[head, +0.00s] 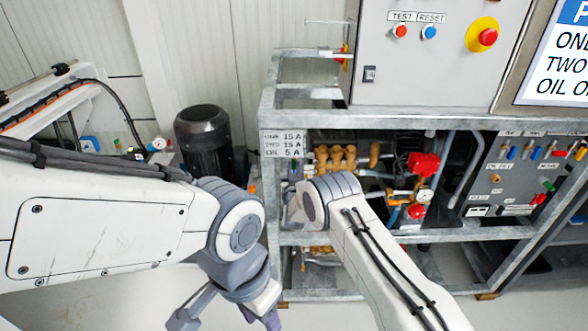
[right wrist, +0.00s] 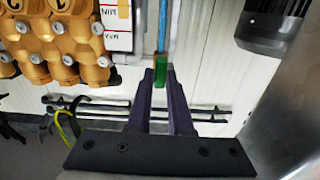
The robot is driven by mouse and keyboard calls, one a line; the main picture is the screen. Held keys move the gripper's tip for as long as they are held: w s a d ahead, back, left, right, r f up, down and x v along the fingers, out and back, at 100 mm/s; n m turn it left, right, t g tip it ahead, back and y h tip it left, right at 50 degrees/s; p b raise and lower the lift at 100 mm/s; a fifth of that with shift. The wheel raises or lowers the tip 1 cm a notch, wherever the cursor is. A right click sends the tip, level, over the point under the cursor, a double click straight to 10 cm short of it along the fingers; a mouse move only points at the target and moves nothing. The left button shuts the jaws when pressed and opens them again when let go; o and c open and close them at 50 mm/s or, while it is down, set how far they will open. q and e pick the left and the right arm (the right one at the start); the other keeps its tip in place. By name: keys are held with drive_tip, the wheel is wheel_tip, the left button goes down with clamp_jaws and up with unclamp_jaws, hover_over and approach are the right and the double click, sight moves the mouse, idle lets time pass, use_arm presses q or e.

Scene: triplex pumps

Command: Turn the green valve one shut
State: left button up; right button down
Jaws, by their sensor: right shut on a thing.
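The green valve handle (right wrist: 160,74) shows in the right wrist view, upright below a thin blue stem or pipe. My right gripper (right wrist: 161,80) is shut on it, with a dark fingertip on each side. My left gripper (head: 226,317) hangs low at the bottom edge of the head view, fingers spread and empty, away from the valve.
Brass pump heads (head: 335,158) sit inside the metal frame (head: 268,110), right of my right gripper. Red valves and a gauge (head: 424,196) are farther right. A black motor (head: 203,135) stands behind on the left. A control box (head: 430,60) is above.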

drive_tip(key=m+b, duration=0.4)
drive_tip(key=m, duration=0.1)
drive_tip(key=shift+d+f+b, duration=0.1)
drive_tip(key=shift+f+b, duration=0.15)
drive_tip(key=shift+b, duration=0.1)
drive_tip(key=shift+d+m+b, duration=0.15)
drive_tip(key=shift+m+b, duration=6.35)
drive_tip(key=shift+b, duration=0.45)
drive_tip(key=c, duration=0.8)
unclamp_jaws()
drive_tip(key=shift+s, duration=0.1)
drive_tip(key=s, duration=1)
drive_tip(key=shift+s+p, duration=0.15)
drive_tip(key=shift+p, duration=0.15)
